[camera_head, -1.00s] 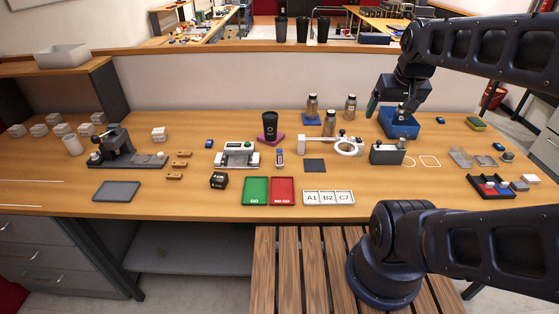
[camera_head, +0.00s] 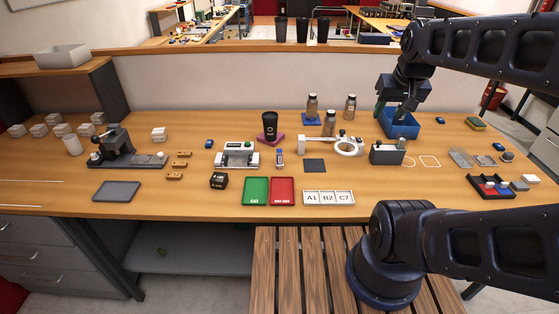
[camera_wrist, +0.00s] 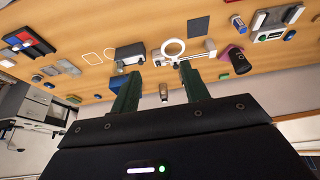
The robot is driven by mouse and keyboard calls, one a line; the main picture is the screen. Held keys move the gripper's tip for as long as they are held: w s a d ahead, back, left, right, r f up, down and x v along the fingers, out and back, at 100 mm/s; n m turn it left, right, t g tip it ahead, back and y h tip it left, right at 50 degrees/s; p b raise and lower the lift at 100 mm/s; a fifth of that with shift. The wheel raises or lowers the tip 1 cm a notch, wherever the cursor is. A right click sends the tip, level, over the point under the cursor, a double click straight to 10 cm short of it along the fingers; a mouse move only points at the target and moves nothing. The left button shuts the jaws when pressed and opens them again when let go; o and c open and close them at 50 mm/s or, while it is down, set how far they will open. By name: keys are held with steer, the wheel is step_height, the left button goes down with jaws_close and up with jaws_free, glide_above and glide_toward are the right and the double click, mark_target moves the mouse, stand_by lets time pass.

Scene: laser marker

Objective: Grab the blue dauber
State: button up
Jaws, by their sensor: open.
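My gripper (camera_head: 402,112) is at the back right, over or in front of the blue bin (camera_head: 405,130), well to the right of the dauber. In the wrist view my gripper (camera_wrist: 158,80) has its two green fingers spread apart, with nothing held between them.
A black cup (camera_head: 270,126) on a purple pad and several glass bottles (camera_head: 330,122) stand behind the dauber. The magnifier ring (camera_head: 347,147) and a grey box (camera_head: 387,154) lie between it and my gripper. Green and red trays (camera_head: 256,190) lie in front.

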steer(key=w+a+f+g, duration=0.1)
steer(key=w+a+f, duration=0.1)
steer(key=w+a, duration=0.45)
steer(key=n+g, duration=0.2)
steer(key=g, duration=0.2)
glide_above(279, 150)
steer(key=s, duration=0.1)
step_height(279, 150, down, 17)
steer(key=shift+d, duration=0.15)
steer(key=shift+f, duration=0.7)
step_height(279, 150, down, 4)
steer(key=shift+f, duration=0.25)
steer(key=shift+w+f, duration=0.25)
steer(key=shift+f, duration=1.1)
steer(key=shift+w+f, duration=0.2)
steer(key=shift+f, duration=1.1)
steer(key=shift+c, duration=0.4)
jaws_close()
